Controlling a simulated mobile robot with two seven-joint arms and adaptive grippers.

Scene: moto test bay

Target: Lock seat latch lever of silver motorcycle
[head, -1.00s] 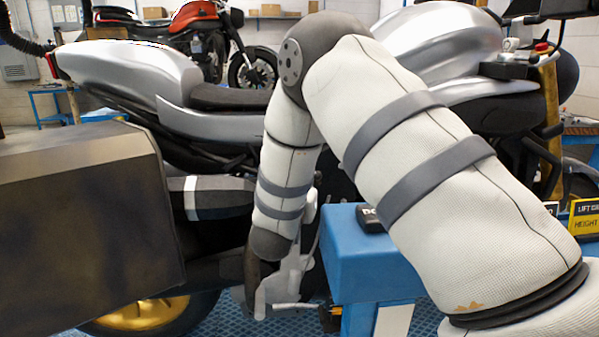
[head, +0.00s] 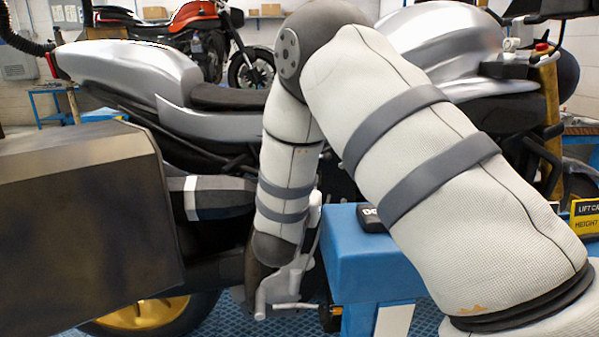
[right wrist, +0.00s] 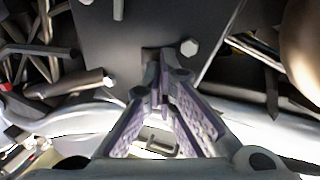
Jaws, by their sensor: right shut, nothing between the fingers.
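The silver motorcycle (head: 120,65) stands across the head view, its tail at the left, its dark seat (head: 235,98) in the middle and its tank at the right. My right arm reaches over in front of it and bends down below the seat. In the right wrist view my right gripper (right wrist: 164,78) is shut and empty, its fingertips meeting against or close to a dark panel (right wrist: 125,40) with a bolt head (right wrist: 189,47) beside them. I cannot make out the seat latch lever with certainty in either view. My left gripper is not in view.
A large dark box shape (head: 80,220) fills the left foreground. A blue stand (head: 370,260) with a small black item (head: 369,218) on it is close beside my right forearm. In the wrist view a grey peg (right wrist: 70,87) lies left of the fingers. A red motorcycle (head: 200,15) stands behind.

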